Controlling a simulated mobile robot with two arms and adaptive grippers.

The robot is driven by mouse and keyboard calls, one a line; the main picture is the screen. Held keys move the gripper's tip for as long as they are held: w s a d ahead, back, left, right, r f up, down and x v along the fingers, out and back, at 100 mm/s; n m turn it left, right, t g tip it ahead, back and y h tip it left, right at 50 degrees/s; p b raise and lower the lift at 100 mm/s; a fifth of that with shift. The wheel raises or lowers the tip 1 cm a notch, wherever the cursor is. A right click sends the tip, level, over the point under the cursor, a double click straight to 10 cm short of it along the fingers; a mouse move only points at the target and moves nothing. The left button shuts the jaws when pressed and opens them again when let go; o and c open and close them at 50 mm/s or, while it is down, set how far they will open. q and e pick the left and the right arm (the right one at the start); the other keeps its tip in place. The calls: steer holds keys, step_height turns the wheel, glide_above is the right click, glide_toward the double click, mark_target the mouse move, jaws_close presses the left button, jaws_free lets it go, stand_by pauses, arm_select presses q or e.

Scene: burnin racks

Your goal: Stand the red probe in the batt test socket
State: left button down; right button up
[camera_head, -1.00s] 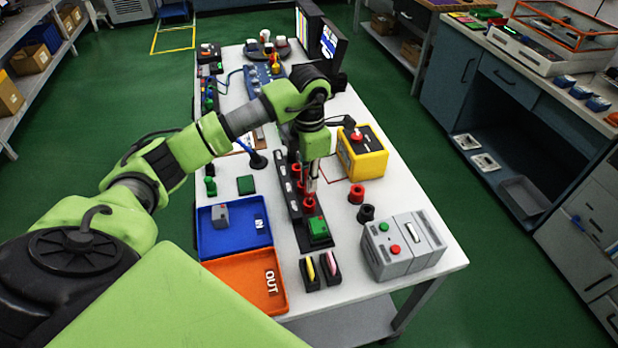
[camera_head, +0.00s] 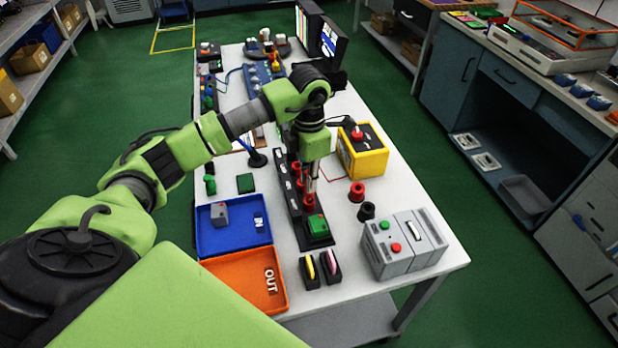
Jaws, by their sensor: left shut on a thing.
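My left gripper (camera_head: 310,190) points down over the long black strip (camera_head: 296,212) in the middle of the table. It is shut on a slim thing, which I take to be the red probe; it is mostly hidden by the fingers. A thin red lead runs from beside the yellow box (camera_head: 374,165) toward the gripper. Red ring sockets (camera_head: 309,203) sit on the strip, one just below the fingertips; I cannot tell whether the held thing touches it. A red socket (camera_head: 357,192) and a black one (camera_head: 366,211) stand on the table to the right. No label reading batt test is legible. My right gripper is not in view.
A green block (camera_head: 317,224) sits at the strip's near end. A grey box with red and green buttons (camera_head: 396,265) stands at the right. Blue (camera_head: 212,245) and orange (camera_head: 237,297) trays lie left. A round turntable (camera_head: 268,51) and screens stand at the far end.

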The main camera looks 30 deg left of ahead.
arm_select(q)
steer(key=shift+f+b, duration=0.6)
steer(key=shift+f, duration=0.2)
steer(key=shift+f+b, duration=0.4)
steer(key=shift+f, duration=0.05)
steer(key=c, duration=1.9)
jaws_free()
step_height(320, 180, up, 12)
steer(key=shift+f, duration=0.1)
